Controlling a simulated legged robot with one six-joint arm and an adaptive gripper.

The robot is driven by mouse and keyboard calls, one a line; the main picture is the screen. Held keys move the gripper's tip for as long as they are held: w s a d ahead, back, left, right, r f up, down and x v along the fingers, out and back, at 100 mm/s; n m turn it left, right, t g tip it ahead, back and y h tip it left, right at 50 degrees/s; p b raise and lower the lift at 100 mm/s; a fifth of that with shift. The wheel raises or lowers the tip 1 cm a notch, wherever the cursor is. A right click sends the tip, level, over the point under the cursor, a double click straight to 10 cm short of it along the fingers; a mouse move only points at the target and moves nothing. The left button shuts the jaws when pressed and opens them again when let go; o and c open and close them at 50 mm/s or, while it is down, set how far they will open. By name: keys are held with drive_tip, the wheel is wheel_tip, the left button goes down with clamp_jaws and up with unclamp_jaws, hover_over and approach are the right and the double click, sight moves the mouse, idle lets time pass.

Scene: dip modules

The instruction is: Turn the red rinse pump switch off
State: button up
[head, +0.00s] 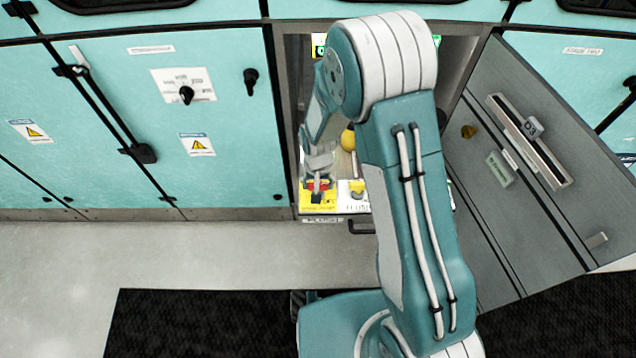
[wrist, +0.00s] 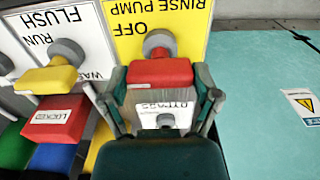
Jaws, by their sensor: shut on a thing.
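The red rinse pump switch (wrist: 160,72) has a wide red handle on a grey round shaft. It sits on a yellow plate (wrist: 190,22) reading "RINSE PUMP" and "OFF", upside down in the wrist view. My gripper (wrist: 161,88) has one finger at each end of the red handle and is shut on it. Part of the plate is hidden behind the handle and fingers. In the head view, the red switch (head: 318,185) shows small beneath my gripper (head: 319,177), low inside the open cabinet.
A yellow flush switch (wrist: 46,79) stands close beside on a white plate. Below it are a red block marked "LOCKED" (wrist: 55,117) and coloured blocks. A yellow ball (head: 348,138) is deeper in the cabinet. The cabinet door (head: 530,200) hangs open at the right.

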drive_tip(key=o, duration=1)
drive_tip(key=shift+c, duration=0.2)
drive_tip(key=shift+a, duration=0.1)
wheel_tip(320, 180, up, 12)
drive_tip(key=s+d+r+t, duration=0.1)
drive_tip(key=s+d+r, duration=0.25)
drive_tip(key=r, duration=0.35)
drive_tip(key=s+d+r+t, duration=0.2)
drive_tip(key=s+d+r, duration=0.15)
drive_tip(key=r, duration=0.45)
drive_tip(key=s+d+r+t, duration=0.1)
drive_tip(key=s+d+r, duration=0.2)
drive_tip(key=s, duration=0.3)
drive_tip(key=s+d+r+t, duration=0.1)
drive_tip(key=s+d+r, duration=0.1)
drive_tip(key=s+r, duration=0.2)
drive_tip(key=shift+s+d+r+n+t, duration=0.3)
drive_tip(key=shift+s+d, duration=0.1)
drive_tip(key=shift+s, duration=0.55)
